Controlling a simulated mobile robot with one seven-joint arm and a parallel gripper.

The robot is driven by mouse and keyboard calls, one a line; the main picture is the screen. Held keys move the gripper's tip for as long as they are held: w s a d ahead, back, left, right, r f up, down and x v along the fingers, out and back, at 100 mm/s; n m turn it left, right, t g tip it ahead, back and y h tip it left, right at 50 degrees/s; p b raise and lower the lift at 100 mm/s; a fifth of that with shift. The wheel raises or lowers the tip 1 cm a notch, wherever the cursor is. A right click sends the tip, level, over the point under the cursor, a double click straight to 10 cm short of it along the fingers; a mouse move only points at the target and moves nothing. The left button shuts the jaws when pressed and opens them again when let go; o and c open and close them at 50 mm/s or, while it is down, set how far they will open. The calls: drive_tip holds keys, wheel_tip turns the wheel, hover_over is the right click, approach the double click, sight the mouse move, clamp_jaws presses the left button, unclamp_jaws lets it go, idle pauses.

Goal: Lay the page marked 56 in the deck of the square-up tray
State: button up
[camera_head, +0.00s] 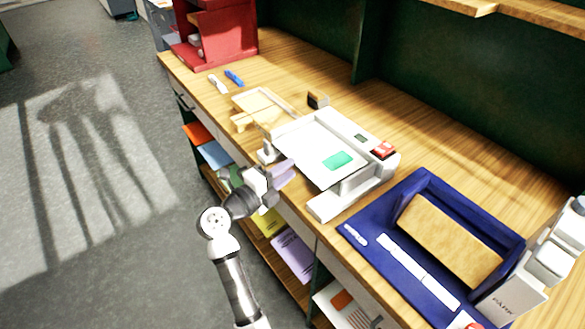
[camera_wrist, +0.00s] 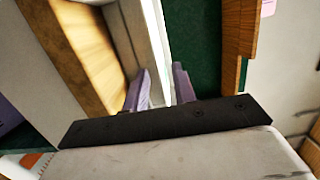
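My gripper (camera_head: 287,172) is at the bench's front edge, beside the near-left side of a white machine. In the wrist view its two purple fingers (camera_wrist: 162,88) stand apart with a gap between them, and I see no page held. A white sheet with a green patch (camera_head: 338,160) lies on the machine's flat bed (camera_head: 305,150). I cannot read a 56 on it or on any other sheet.
A red stand (camera_head: 230,35) is at the far left end. Coloured sheets (camera_head: 290,252) lie on shelves below the bench. The floor at left is clear.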

drive_tip(key=b+v, duration=0.2)
drive_tip(key=v, duration=0.9)
